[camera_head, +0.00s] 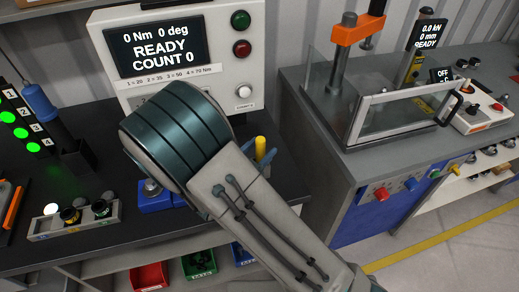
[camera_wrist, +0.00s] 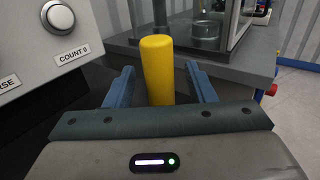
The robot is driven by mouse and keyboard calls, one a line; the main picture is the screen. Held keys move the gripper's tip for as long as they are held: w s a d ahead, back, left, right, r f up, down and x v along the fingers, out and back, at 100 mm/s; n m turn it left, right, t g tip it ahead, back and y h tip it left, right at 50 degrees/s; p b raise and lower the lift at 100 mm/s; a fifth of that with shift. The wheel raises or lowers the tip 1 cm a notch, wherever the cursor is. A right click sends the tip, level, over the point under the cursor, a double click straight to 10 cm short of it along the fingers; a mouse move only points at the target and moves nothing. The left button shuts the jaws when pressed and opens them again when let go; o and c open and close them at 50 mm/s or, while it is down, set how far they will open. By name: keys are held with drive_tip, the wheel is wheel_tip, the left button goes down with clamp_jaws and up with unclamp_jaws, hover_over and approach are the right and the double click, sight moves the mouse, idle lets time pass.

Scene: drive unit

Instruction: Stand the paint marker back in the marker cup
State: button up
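A yellow cylinder that looks like the paint marker (camera_wrist: 157,70) stands upright between the two blue fingers of my gripper (camera_wrist: 160,85) in the wrist view. A gap shows on each side of it, so the fingers are open and apart from it. Its lower end is hidden behind the gripper body. In the head view the yellow top (camera_head: 260,147) shows between the blue fingers (camera_head: 264,157), just past my forearm, near the bench's right edge. I cannot make out the marker cup for certain; a dark open box (camera_head: 79,160) stands on the left of the bench.
A torque display unit (camera_head: 180,60) stands behind my arm. A pale tray (camera_head: 75,220) with round parts and a blue fixture (camera_head: 155,198) are on the dark bench. A grey bench with a guarded press (camera_head: 405,115) stands at right, across a gap.

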drive_tip(key=b+v, duration=0.2)
drive_tip(key=v, duration=1.2)
drive_tip(key=shift+w, duration=0.1)
idle(0.3)
drive_tip(key=s+d+r+m+g+y, duration=0.1)
drive_tip(key=s+d+m+g, duration=0.1)
drive_tip(key=d+m+g, duration=0.6)
drive_tip(key=s+d+r+m+g, duration=0.2)
drive_tip(key=d+m+g, duration=0.35)
drive_tip(key=d, duration=0.45)
drive_tip(key=s+d+r+m+t+y, duration=0.2)
drive_tip(key=s+d+r+m+y, duration=0.2)
drive_tip(key=m+y, duration=0.5)
drive_tip(key=shift+d+r+m+y, duration=0.25)
drive_tip(key=shift+r+m+y, duration=0.2)
drive_tip(key=shift+m, duration=2.3)
